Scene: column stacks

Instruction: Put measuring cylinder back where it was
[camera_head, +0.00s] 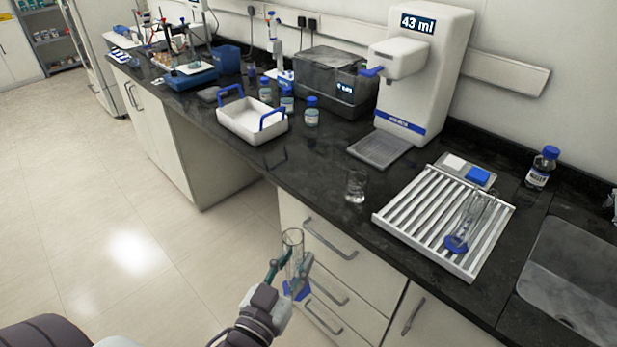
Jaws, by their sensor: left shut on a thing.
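A clear measuring cylinder (293,240) with a blue base stands upright in my left gripper (289,266). The gripper is shut on its middle and holds it in front of the drawers, off the counter's front edge. A second clear cylinder (475,215) with a blue base is on the slatted drying rack (391,217) at the right of the counter, looking tilted. My right gripper is not in view.
A glass beaker (356,187) stands near the counter edge, left of the rack. A white dispenser (425,75) reading "43 ml" stands behind. A white tray (240,127) with blue handles and several blue-capped bottles are farther left. A sink (580,270) is at right.

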